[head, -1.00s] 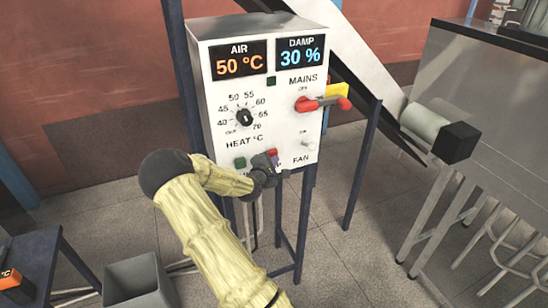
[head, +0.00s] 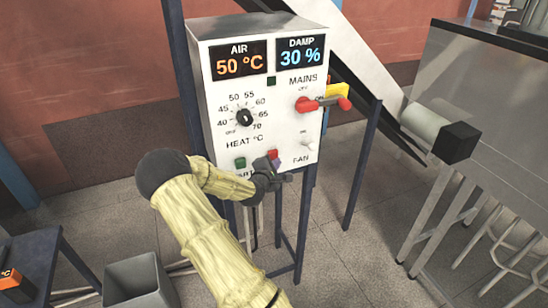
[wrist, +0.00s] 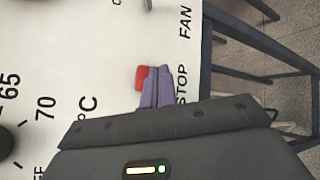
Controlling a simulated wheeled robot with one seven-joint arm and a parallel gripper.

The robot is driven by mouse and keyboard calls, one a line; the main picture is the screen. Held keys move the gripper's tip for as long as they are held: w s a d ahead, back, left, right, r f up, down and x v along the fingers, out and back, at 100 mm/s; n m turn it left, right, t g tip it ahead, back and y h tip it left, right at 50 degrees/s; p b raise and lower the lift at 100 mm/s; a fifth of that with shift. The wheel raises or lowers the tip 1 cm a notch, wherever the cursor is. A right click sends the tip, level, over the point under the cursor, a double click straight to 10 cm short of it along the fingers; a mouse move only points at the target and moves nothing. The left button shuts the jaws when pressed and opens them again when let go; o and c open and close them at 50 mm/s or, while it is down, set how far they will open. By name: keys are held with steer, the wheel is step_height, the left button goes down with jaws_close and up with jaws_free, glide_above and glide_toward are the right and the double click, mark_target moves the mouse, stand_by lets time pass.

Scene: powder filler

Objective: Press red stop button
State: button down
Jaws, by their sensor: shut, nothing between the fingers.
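The red stop button (head: 272,154) is on the lower front of the white control box (head: 222,150), right of the green button (head: 240,162). The red button also shows in the wrist view (wrist: 142,78), its right part hidden behind the purple fingertips. My gripper (head: 277,163) is shut and empty, just below the red button in the head view. In the wrist view its closed fingers (wrist: 155,72) overlap the button's edge, beside the STOP label. I cannot tell whether they touch the button.
A heat dial (head: 244,118), a red mains switch handle (head: 322,104) and a small white fan switch (head: 310,146) are on the same panel. A grey bin (head: 138,282) stands at lower left. A metal machine (head: 490,110) is at right.

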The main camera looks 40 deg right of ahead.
steer(key=s, duration=0.2)
steer(key=s+a, duration=0.1)
steer(key=s, duration=0.2)
steer(key=shift+a, duration=0.1)
stand_by(0.5)
stand_by(0.7)
